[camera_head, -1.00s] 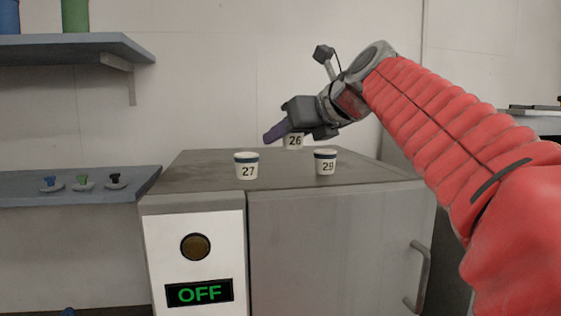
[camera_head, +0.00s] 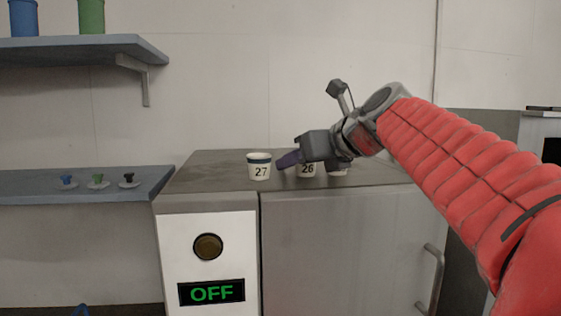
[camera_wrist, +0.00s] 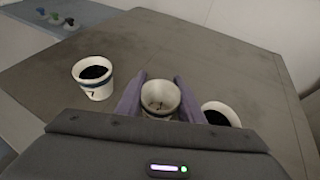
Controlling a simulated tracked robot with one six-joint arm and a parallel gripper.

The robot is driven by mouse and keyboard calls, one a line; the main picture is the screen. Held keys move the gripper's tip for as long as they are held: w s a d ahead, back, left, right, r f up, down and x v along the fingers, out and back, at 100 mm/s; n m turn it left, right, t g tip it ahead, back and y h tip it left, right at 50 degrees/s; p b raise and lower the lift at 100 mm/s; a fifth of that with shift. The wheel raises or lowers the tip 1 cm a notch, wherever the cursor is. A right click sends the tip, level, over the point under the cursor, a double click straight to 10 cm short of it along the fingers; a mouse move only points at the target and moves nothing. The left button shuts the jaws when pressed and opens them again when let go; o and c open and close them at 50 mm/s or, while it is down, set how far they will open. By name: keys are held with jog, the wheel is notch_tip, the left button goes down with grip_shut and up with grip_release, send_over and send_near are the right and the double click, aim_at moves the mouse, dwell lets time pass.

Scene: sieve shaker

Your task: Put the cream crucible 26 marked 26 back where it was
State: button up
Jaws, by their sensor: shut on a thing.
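The cream crucible 26 (camera_head: 307,171) is between the purple fingers of my gripper (camera_head: 290,160), over the grey top of the cabinet. In the wrist view, crucible 26 (camera_wrist: 160,98) looks upright and nearly empty, with a few specks inside. My gripper (camera_wrist: 150,95) is shut on it. I cannot tell whether its base touches the cabinet top. Crucible 27 (camera_head: 259,167) stands to its left. Another crucible (camera_head: 338,172) stands to its right, mostly hidden behind my gripper.
In the wrist view the left crucible (camera_wrist: 93,78) and right crucible (camera_wrist: 222,115) hold dark material. The cabinet top (camera_head: 215,178) is clear around them. A wall shelf (camera_head: 90,186) with small coloured items is at left. The cabinet's display (camera_head: 211,291) reads OFF.

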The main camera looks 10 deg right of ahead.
jog(key=shift+f, duration=0.1)
jog(key=o, duration=0.8)
jog(key=shift+s+d+r, duration=0.2)
jog(key=shift+s+r, duration=0.1)
jog(key=v, duration=1.1)
jog(key=shift+s, duration=0.1)
